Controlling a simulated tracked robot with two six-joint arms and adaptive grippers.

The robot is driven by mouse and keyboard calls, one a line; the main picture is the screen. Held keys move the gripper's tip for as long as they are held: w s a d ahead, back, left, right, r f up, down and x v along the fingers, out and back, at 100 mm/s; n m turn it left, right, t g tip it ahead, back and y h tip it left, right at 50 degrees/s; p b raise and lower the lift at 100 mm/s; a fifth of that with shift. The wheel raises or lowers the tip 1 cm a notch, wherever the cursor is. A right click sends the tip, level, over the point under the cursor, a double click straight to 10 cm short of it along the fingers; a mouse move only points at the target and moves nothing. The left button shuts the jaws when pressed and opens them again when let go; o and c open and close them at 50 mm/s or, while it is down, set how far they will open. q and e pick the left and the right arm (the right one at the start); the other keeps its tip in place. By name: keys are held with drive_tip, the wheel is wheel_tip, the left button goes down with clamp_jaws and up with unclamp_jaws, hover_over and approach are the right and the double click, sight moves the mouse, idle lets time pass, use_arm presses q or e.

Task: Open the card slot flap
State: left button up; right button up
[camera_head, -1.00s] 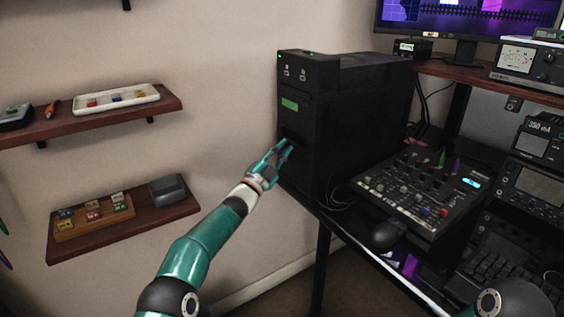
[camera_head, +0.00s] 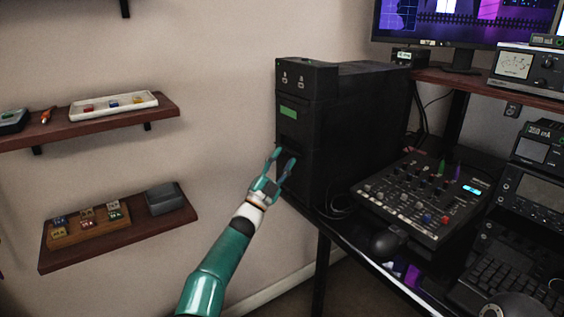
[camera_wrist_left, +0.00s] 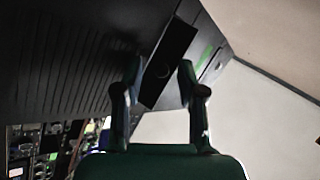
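A black computer tower (camera_head: 345,120) stands on the desk, with a green label (camera_head: 288,112) on its narrow front. Below the label is a dark card slot area (camera_head: 288,141); in the left wrist view it shows as a dark rectangular panel (camera_wrist_left: 172,62). I cannot tell clearly whether its flap is shut or ajar. My left gripper (camera_head: 282,158) is open and empty, just in front of and slightly below this area. In the left wrist view its two fingertips (camera_wrist_left: 161,66) stand apart on either side of the panel; contact cannot be told. My right gripper is out of view.
An audio mixer (camera_head: 425,200) and a black mouse (camera_head: 388,241) lie right of the tower. Two wall shelves (camera_head: 150,112) with small items are at the left. The space between the shelves and tower is free apart from my left arm.

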use_arm(q)
drive_tip(key=shift+s+a+f, duration=0.1)
drive_tip(key=shift+a, duration=0.05)
idle(0.3)
drive_tip(key=v, duration=1.1)
drive_tip(key=shift+s+f, duration=0.25)
